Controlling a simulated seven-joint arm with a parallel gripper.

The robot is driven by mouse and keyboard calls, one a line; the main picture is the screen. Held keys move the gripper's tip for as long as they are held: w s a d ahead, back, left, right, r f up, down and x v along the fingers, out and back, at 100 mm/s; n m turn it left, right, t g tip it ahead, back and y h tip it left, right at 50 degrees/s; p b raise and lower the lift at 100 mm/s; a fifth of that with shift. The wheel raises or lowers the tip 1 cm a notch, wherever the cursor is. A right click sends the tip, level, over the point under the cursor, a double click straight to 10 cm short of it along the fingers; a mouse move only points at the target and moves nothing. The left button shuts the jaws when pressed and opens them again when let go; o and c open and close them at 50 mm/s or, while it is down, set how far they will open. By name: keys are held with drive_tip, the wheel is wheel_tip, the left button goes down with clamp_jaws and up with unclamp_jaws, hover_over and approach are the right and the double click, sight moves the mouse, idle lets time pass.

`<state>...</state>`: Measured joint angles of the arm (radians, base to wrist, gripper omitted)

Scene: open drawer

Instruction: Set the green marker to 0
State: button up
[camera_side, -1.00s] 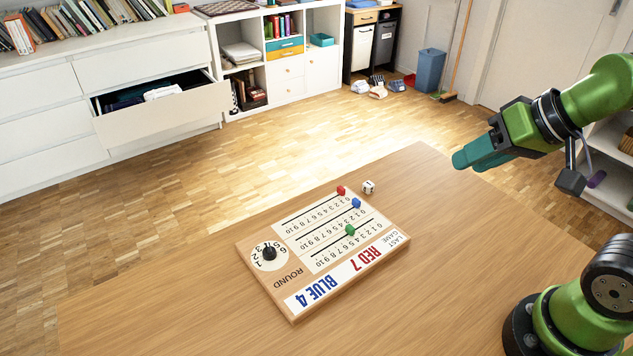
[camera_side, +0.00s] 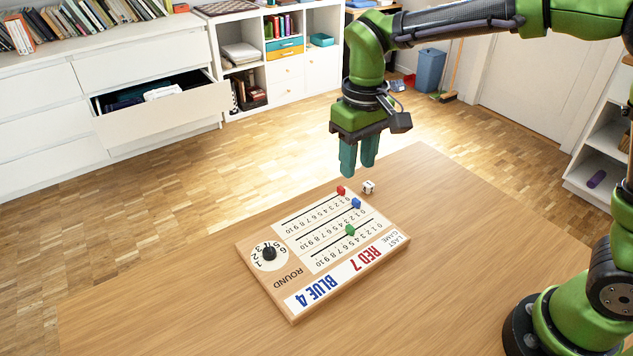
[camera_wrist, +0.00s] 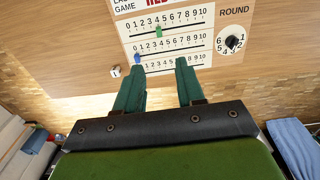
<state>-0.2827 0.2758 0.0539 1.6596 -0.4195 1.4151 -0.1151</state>
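The scoreboard (camera_side: 283,302) lies flat on the wooden table, with three number rows. The green marker (camera_side: 350,230) stands on the row nearest the RED/BLUE label, around 3 or 4; it also shows in the wrist view (camera_wrist: 159,31). The blue marker (camera_side: 356,203) is at the 0 end of the middle row. The red marker (camera_side: 341,190) is at the 0 end of the far row and is not seen in the wrist view. My gripper (camera_side: 357,172) points down above the board's far edge, fingers apart and empty; its fingers also show in the wrist view (camera_wrist: 160,78).
A white die (camera_side: 368,187) lies on the table just beyond the board, near the red and blue markers. A black round dial (camera_side: 269,252) is at the board's left end. The table right of the board is clear. An open drawer (camera_side: 165,112) is far behind.

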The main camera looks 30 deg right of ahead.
approach(352, 229)
wheel_tip(352, 229, down, 8)
drive_tip(key=shift+f, duration=0.25)
drive_tip(key=shift+c, duration=0.3)
clamp_jaws()
drive_tip(key=shift+w+r, duration=0.1)
idle(1.2)
